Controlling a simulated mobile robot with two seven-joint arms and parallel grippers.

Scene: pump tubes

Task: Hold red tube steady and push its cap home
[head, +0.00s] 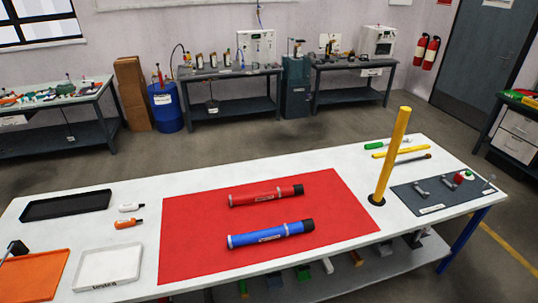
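The red tube (255,195) lies on its side on the red mat (190,245), across the middle of the white table. A black cap (298,190) is at its right end, beside a pale band. How far the cap is seated cannot be told at this size. A blue tube (262,236) lies nearly parallel in front of it, apart from it, with a black cap (308,226) at its right end. Neither of my grippers is in view, and nothing touches the tubes except the mat.
A yellow post (392,150) stands upright right of the mat. A dark mat (425,208) with small parts lies beyond it. A black tray (66,204), white tray (108,264), orange tray (33,278) and two small bottles (128,222) are at the left.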

